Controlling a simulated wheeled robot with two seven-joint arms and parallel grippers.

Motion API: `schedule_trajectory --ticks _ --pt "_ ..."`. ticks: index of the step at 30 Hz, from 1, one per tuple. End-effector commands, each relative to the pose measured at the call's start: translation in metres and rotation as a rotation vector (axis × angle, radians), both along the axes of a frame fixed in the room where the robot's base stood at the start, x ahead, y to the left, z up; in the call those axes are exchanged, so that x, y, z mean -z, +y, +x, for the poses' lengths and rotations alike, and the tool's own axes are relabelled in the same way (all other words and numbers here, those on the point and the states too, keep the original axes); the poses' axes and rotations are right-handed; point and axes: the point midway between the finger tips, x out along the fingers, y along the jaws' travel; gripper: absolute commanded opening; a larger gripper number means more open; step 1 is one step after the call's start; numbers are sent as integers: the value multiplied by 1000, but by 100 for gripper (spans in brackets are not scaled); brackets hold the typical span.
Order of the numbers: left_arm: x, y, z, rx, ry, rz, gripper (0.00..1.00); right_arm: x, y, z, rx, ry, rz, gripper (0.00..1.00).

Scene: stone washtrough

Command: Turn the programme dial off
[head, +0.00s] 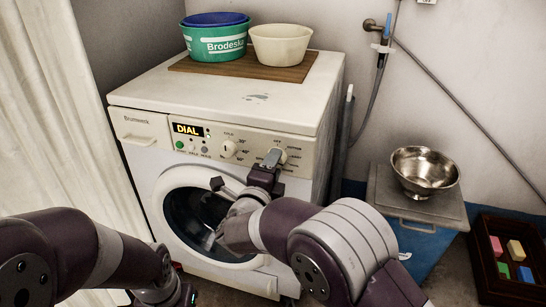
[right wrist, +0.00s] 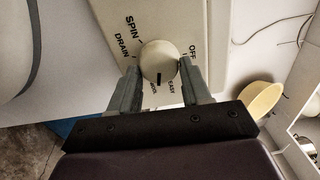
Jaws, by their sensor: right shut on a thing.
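The programme dial (right wrist: 158,60) is a round, cream knob on the washing machine's front panel. In the right wrist view it sits between both fingers of my right gripper (right wrist: 158,80), which is shut on it. Its dark pointer mark faces the bottom of that picture, away from the OFF label at upper right. SPIN and DRAIN are printed at upper left. In the head view my right gripper (head: 272,158) largely covers the dial.
A second knob (head: 228,149) sits left of the dial. A green tub (head: 216,44) and cream bowl (head: 281,46) stand on a board on the machine. At right, a metal bowl (head: 424,172) rests on a blue bin (head: 417,243), beside a dark crate (head: 484,264) of coloured blocks.

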Motion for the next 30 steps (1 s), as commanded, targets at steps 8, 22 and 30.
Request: schedule_trajectory --ticks 8,22,30 --pt "-36 0 0 0 0 0 43 -6 0 0 -1 83 -248 17" --pt "-87 0 0 0 0 0 43 -7 1 0 -1 221 -673 17" --pt "-114 0 0 0 0 0 43 -7 1 0 -1 300 -916 17"
